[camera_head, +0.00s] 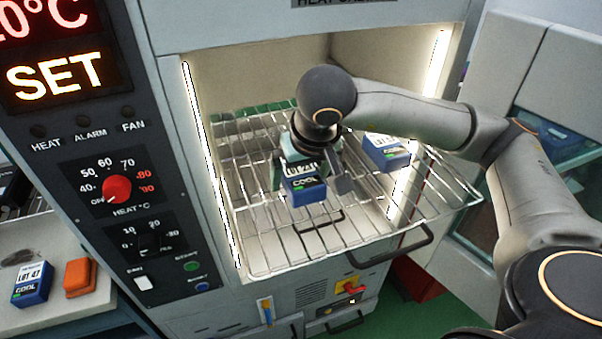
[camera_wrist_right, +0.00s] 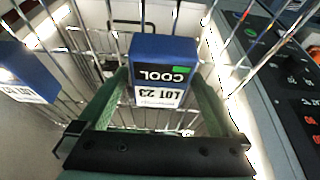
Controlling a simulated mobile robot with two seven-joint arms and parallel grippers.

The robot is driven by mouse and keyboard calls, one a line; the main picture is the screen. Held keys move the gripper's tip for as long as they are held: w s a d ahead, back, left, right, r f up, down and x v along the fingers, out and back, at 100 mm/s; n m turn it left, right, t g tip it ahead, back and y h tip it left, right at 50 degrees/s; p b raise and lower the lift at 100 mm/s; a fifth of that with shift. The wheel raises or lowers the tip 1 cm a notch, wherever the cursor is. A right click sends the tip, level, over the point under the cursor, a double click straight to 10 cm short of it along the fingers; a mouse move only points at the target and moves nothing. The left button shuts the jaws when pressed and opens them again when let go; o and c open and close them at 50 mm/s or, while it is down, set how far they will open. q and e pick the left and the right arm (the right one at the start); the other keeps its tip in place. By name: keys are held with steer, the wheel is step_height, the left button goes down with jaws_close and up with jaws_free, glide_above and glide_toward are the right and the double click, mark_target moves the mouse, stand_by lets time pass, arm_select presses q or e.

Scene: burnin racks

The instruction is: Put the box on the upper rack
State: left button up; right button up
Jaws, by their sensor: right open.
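A blue box (camera_head: 305,188) with a white lot label and a black COOL label is at the pulled-out wire rack (camera_head: 265,250) of the heat chamber. In the right wrist view the box (camera_wrist_right: 163,48) reads LOT 23. My right gripper (camera_head: 308,172) is over this box, and its green fingers (camera_wrist_right: 164,92) stand on either side of it. The fingers are open. I cannot tell whether they touch the box. A second blue box (camera_head: 387,153) is on the rack to the right; it also shows in the right wrist view (camera_wrist_right: 24,72). My left gripper is not in view.
The chamber's control panel (camera_head: 120,215) is on the left. Its open door (camera_head: 520,60) is on the right, near my right arm. A bench at lower left holds another blue box (camera_head: 32,283) and an orange box (camera_head: 80,277). The rack's front has bare room.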

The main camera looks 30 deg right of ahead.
steer(key=shift+r, duration=0.5)
steer(key=p+v, duration=0.1)
steer(key=v, duration=0.9)
steer(key=shift+s, duration=0.1)
steer(key=shift+s+a+r, duration=0.1)
steer(key=shift+s+r, duration=0.25)
steer(key=shift+r, duration=0.2)
steer(key=shift+a+f, duration=0.1)
